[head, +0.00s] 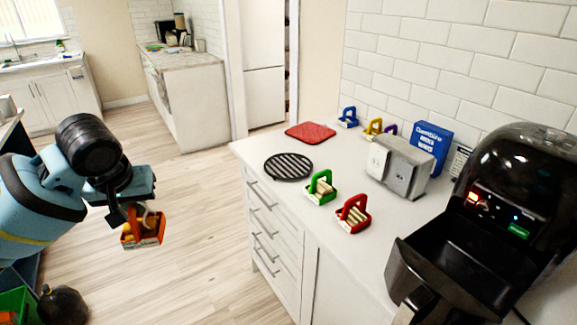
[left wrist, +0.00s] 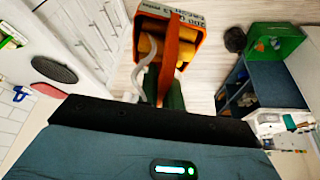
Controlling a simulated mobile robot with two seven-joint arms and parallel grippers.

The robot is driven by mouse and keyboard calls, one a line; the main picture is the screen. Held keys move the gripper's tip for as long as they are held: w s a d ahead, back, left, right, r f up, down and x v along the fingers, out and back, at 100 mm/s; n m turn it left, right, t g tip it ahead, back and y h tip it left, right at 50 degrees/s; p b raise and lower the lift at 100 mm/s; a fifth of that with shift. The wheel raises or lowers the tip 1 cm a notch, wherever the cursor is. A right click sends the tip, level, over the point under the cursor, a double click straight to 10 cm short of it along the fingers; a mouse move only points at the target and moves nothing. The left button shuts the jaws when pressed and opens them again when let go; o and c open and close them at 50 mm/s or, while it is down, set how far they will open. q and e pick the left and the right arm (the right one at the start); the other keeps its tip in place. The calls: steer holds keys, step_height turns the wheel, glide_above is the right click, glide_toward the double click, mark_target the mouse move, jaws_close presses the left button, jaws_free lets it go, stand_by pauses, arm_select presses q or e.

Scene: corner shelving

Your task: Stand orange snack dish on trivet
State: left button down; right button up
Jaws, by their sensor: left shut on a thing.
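The orange snack dish (head: 143,240) hangs from my left gripper (head: 140,211), out over the floor and left of the counter. The gripper is shut on its handle. In the left wrist view the dish (left wrist: 196,40) shows its lettered rim and yellowish contents, with the handle partly covering them. The trivet, a round black slatted one (head: 288,166), lies bare on the white counter near its left edge. It also shows as a dark oval in the left wrist view (left wrist: 54,69). The dish and the trivet are well apart. My right gripper is not in view.
A red mat (head: 311,131) lies behind the trivet. Green (head: 321,188) and red (head: 354,214) handled dishes stand to its right. A grey toaster (head: 402,166) and a black air fryer (head: 465,260) with its drawer out stand further right. Blue and yellow dishes are at the back.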

arm_select(q)
steer(key=s+d+f+m, duration=0.1)
steer(key=s+d+f, duration=0.2)
steer(key=s+f, duration=0.2)
steer(key=s+d+f+m, duration=0.1)
steer(key=s+f, duration=0.4)
steer(key=f, duration=0.6)
steer(key=s+d+f+h, duration=0.1)
steer(key=s+d+f, duration=0.3)
steer(key=f, duration=0.4)
steer(key=shift+s+d+m, duration=0.3)
steer(key=shift+s+m, duration=0.1)
steer(key=shift+s, duration=0.1)
steer(key=shift+w+d, duration=0.15)
